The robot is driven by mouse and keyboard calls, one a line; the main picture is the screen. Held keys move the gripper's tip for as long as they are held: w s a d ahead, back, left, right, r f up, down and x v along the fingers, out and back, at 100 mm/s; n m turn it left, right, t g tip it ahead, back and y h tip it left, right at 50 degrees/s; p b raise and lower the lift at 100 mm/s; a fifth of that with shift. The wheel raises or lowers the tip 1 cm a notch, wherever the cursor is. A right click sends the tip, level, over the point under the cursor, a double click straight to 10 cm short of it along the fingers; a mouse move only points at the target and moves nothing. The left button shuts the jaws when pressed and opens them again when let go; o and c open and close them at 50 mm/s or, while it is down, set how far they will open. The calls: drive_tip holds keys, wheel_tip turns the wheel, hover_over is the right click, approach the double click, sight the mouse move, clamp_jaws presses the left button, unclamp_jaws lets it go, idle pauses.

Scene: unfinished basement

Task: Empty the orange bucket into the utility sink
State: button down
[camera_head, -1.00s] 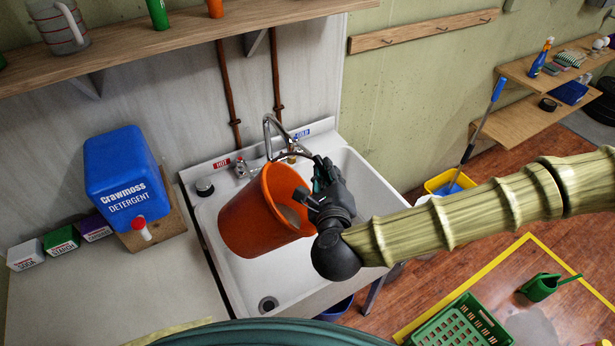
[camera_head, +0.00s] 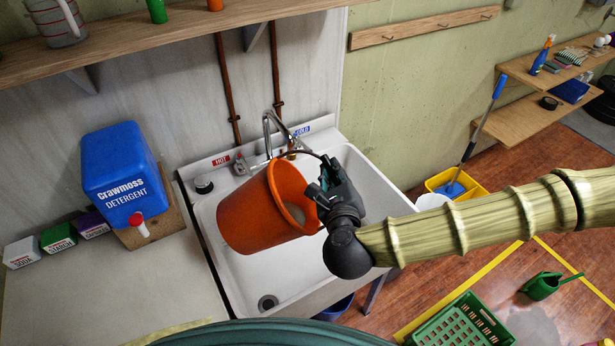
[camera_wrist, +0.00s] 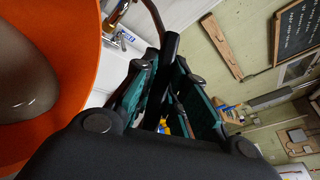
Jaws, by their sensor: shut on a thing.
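The orange bucket (camera_head: 255,215) hangs over the utility sink (camera_head: 235,270), tilted with its mouth facing up and to the right. Its mouth holds a grey-brown content, which also shows inside the bucket (camera_wrist: 75,100) at the left of the wrist view. My gripper (camera_head: 326,176) is at the right of the bucket's rim, shut on its thin dark handle, which arcs over from the rim. The wrist view shows my gripper's fingers (camera_wrist: 165,90) beside the bucket; the exact grip point is partly hidden. The sink's drain (camera_head: 268,302) is bare at the near end.
The faucet (camera_head: 270,130) stands close behind the bucket's rim. A blue detergent container (camera_head: 122,175) and small boxes (camera_head: 58,238) are on the counter to the left. A shelf (camera_head: 180,38) runs above. A green crate (camera_head: 460,325) and yellow mop bucket (camera_head: 455,183) stand on the floor at right.

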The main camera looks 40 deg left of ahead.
drive_tip(key=shift+w+d+f+m+b, duration=0.45)
drive_tip(key=shift+f+b, duration=0.15)
drive_tip(key=shift+f, duration=0.15)
drive_tip(key=shift+f, duration=0.2)
drive_tip(key=shift+w+d+f+m+g+b, duration=0.15)
drive_tip(key=shift+w+d+f+m+b, duration=0.1)
drive_tip(key=shift+f+b, duration=0.2)
drive_tip(key=shift+w+d+f+m+g+b, duration=0.15)
drive_tip(key=shift+w+d+f+m+b, duration=0.05)
drive_tip(key=shift+f+b, duration=0.25)
drive_tip(key=shift+w+d+f+y, duration=0.15)
drive_tip(key=shift+y, duration=0.15)
drive_tip(key=shift+w+d+f+m+b, duration=0.25)
drive_tip(key=shift+f+b, duration=0.4)
drive_tip(key=shift+b, duration=0.05)
drive_tip(key=shift+w+d+f+m+b, duration=0.2)
drive_tip(key=shift+f+m+b, duration=0.05)
drive_tip(key=shift+f+b, duration=0.4)
drive_tip(key=shift+w+f+b, duration=0.1)
drive_tip(key=shift+f+b, duration=0.2)
drive_tip(key=shift+d+f, duration=0.1)
drive_tip(key=shift+f, duration=0.1)
drive_tip(key=shift+w+d+f+m+g+b, duration=0.15)
drive_tip(key=shift+w+f+m+b, duration=0.1)
drive_tip(key=shift+f+b, duration=0.25)
drive_tip(key=shift+w+d+f+m+g+b, duration=0.15)
drive_tip(key=shift+f+m+b, duration=0.1)
drive_tip(key=shift+f+b, duration=0.2)
drive_tip(key=shift+f, duration=0.15)
idle(0.3)
